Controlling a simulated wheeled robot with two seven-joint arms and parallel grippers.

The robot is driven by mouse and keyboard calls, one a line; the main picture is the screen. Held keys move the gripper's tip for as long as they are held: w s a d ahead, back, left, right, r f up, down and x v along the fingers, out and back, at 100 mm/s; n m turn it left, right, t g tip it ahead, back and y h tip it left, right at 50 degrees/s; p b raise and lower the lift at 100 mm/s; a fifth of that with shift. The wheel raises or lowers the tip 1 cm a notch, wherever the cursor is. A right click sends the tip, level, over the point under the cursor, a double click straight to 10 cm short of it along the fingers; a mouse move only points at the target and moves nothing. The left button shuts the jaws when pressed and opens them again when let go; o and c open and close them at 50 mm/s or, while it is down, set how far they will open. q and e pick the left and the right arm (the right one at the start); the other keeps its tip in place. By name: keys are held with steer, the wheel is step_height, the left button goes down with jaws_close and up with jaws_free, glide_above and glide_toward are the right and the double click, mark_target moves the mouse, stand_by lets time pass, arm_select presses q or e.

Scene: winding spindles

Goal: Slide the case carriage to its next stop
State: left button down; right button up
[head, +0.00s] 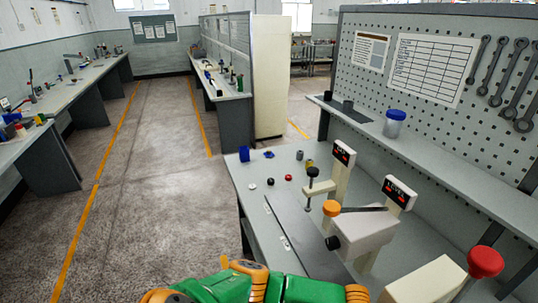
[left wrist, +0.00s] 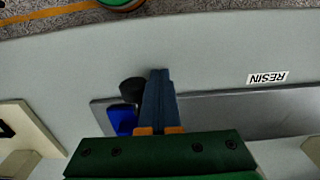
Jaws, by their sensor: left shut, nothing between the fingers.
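In the left wrist view, a small blue block (left wrist: 122,119) with a dark round knob (left wrist: 132,90) beside it sits at the left end of a flat metal track (left wrist: 255,112). This looks like the case carriage, partly hidden by my gripper. My left gripper (left wrist: 160,75) is shut and empty, its blue-grey fingers just right of the knob. I cannot tell whether they touch it. In the head view, the track (head: 302,243) runs along the bench; its near end and the carriage are not visible there, where my green and orange arm crosses. My right gripper is not in view.
Small parts lie at the bench's far end. A pegboard (head: 435,110) rises behind.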

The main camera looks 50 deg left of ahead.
arm_select(q)
steer(key=r, duration=0.4)
steer(key=a+r, duration=0.1)
steer(key=r, duration=0.2)
steer(key=shift+w+a, duration=0.1)
steer(key=shift+w, duration=0.1)
